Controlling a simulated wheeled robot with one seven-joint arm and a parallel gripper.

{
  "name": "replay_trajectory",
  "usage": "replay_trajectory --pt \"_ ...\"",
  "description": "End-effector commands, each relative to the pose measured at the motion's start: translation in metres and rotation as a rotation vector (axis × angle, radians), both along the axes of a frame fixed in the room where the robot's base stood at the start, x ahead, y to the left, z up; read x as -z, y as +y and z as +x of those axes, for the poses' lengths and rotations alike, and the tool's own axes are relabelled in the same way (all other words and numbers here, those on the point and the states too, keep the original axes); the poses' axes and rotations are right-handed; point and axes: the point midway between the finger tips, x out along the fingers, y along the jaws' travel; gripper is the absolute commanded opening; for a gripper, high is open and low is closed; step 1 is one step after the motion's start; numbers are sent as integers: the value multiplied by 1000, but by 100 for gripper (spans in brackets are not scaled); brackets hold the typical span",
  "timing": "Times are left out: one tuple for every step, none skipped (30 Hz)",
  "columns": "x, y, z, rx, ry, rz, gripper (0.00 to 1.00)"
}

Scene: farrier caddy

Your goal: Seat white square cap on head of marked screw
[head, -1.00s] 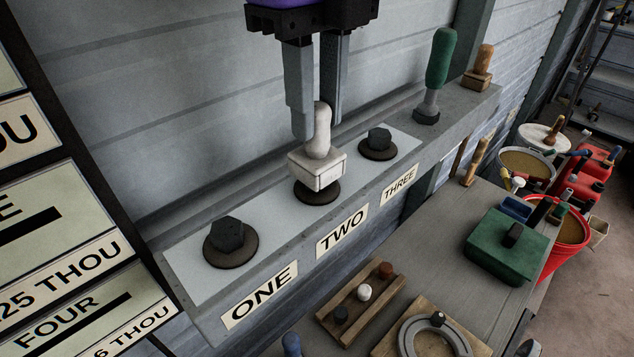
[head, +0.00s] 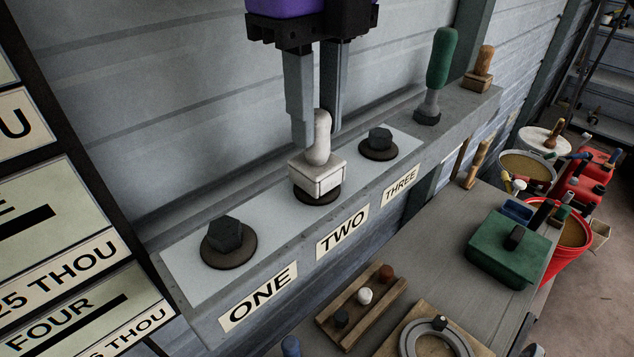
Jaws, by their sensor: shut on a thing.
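The white square cap (head: 317,176) with its rounded knob handle is upright over the middle screw station, above the TWO label (head: 342,231). My gripper (head: 318,134) is shut on the cap's knob from above. The middle screw's head is hidden by the cap; only the front of its dark round washer (head: 318,198) shows below. I cannot tell whether the cap is fully down on the head. The dark hex screw at ONE (head: 226,234) and the one at THREE (head: 379,138) are bare on their washers. I see no clear mark on either.
A green-handled tool (head: 439,75) and a wooden-handled stamp (head: 481,68) stand at the ledge's right end. Below are a wooden rack (head: 345,320) with small knobs, a horseshoe board (head: 400,345) and a green box (head: 506,249). A sign board (head: 55,215) stands at left.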

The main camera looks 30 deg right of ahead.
Motion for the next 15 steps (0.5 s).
replay_trajectory --pt "1 0 0 0 0 0 0" --pt "1 0 0 0 0 0 0" --pt "2 0 0 0 0 0 0" --pt "2 0 0 0 0 0 0" --pt "2 0 0 0 0 0 0" --pt "3 0 0 0 0 0 0" --pt "3 0 0 0 0 0 0" --pt "4 0 0 0 0 0 0" --pt "4 0 0 0 0 0 0" --pt "4 0 0 0 0 0 0" --pt "5 0 0 0 0 0 0" --pt "5 0 0 0 0 0 0" --pt "5 0 0 0 0 0 0" --pt "6 0 0 0 0 0 0" --pt "6 0 0 0 0 0 0"
